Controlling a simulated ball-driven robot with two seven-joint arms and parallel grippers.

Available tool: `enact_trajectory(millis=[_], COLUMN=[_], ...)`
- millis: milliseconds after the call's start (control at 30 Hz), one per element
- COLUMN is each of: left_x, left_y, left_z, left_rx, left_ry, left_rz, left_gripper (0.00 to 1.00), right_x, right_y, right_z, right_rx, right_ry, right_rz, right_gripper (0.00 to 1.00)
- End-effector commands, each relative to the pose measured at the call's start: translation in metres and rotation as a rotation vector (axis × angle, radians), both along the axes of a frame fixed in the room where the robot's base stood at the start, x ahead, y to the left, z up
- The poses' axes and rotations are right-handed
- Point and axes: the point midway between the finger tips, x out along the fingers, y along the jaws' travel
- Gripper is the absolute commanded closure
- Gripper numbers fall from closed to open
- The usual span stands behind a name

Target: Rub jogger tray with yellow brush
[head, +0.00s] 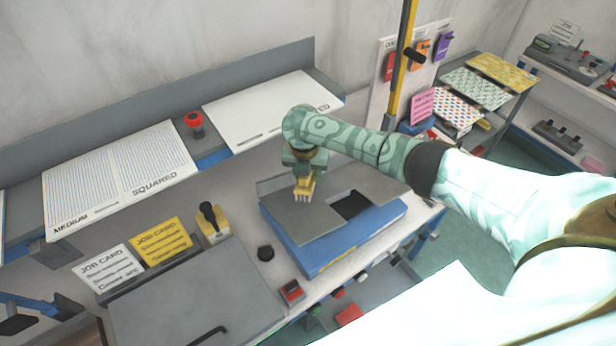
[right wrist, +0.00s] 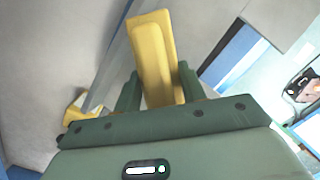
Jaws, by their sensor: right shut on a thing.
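The jogger tray (head: 295,222) is a grey plate on a blue base with a dark rectangular opening at its right part. It stands on the light bench right of centre in the head view. My right gripper (head: 305,172) is over the tray's left part, pointing down, shut on the yellow brush (head: 305,187). The brush's pale bristles face down at the grey plate; I cannot tell if they touch it. In the right wrist view the yellow brush (right wrist: 153,50) sits between the two green fingers of my right gripper (right wrist: 158,85). My left gripper is not in view.
A yellow block with a black knob (head: 212,222) and a black round knob (head: 265,253) stand left of the tray. Job cards (head: 160,240) lean further left. A red button box (head: 291,291) is in front. Paper stacks (head: 120,170) lie behind on the bench.

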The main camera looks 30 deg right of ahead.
Motion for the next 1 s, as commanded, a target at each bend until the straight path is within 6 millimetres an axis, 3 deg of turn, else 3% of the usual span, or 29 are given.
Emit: enact_trajectory(millis=[133,467,800,1000], left_x=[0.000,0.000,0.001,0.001], left_y=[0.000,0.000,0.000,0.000], left_z=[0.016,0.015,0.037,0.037], left_rx=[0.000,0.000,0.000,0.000], left_ry=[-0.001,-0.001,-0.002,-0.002], left_rz=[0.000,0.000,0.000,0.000], left_gripper=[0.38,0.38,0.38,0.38], right_x=[0.005,0.005,0.012,0.013], right_y=[-0.002,-0.003,-0.006,-0.006], right_z=[0.020,0.021,0.049,0.049], right_rx=[0.001,0.001,0.001,0.000], right_ry=[-0.002,-0.001,-0.001,0.000], right_rz=[0.000,0.000,0.000,0.000], right_gripper=[0.78,0.78,0.78,0.78])
